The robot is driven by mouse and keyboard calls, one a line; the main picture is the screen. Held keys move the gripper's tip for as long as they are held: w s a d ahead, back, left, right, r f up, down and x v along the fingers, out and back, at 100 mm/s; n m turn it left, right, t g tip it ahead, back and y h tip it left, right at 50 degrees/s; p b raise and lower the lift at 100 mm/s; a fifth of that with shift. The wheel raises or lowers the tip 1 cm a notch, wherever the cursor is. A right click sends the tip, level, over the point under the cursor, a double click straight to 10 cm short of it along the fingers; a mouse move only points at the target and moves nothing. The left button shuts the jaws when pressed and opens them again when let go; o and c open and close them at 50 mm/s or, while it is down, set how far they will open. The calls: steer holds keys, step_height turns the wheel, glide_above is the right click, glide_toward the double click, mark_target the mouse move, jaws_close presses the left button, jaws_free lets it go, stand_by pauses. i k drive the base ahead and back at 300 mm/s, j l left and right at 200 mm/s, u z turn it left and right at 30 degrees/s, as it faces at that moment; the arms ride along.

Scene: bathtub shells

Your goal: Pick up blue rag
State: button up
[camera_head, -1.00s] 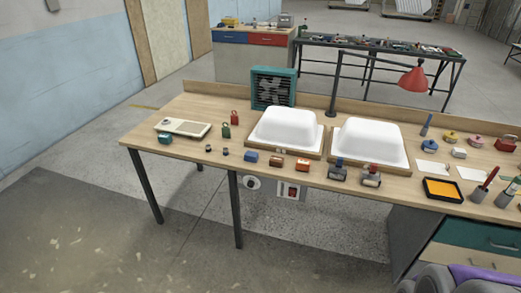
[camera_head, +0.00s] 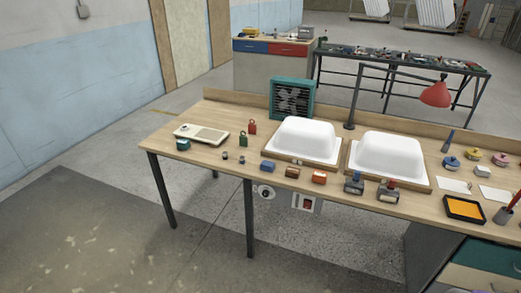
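No cloth that I can clearly make out as a blue rag shows in the camera_head view. A small blue block-like thing (camera_head: 265,164) lies near the front edge of the wooden workbench (camera_head: 220,167), left of an orange-brown one (camera_head: 292,172). A small teal thing (camera_head: 183,144) sits at the bench's left end. Both are too small to tell whether either is a rag. My gripper is not in view.
Two white tub shells (camera_head: 304,138) (camera_head: 388,155) stand on the bench. A teal fan (camera_head: 292,98) and a red lamp (camera_head: 435,95) stand behind. A yellow-orange tray (camera_head: 465,208) lies at the right. The floor (camera_head: 90,230) at the front left is clear.

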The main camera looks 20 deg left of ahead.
mark_target(268, 166)
steer(key=i+j, duration=0.25)
steer(key=j, duration=0.25)
steer(key=i+j, duration=0.2)
steer(key=j, duration=0.3)
steer(key=i+j, duration=0.25)
steer(key=j, duration=0.25)
steer(key=i+j+z, duration=0.1)
steer(key=i+j, duration=0.15)
steer(key=j, duration=0.25)
steer(key=i+j, duration=0.2)
steer(key=j, duration=0.3)
steer(key=i+j, duration=0.2)
steer(key=j, duration=0.35)
steer(key=i+j, duration=0.2)
steer(key=j, duration=0.3)
steer(key=i+j, duration=0.25)
steer(key=j, duration=0.25)
steer(key=z, duration=0.05)
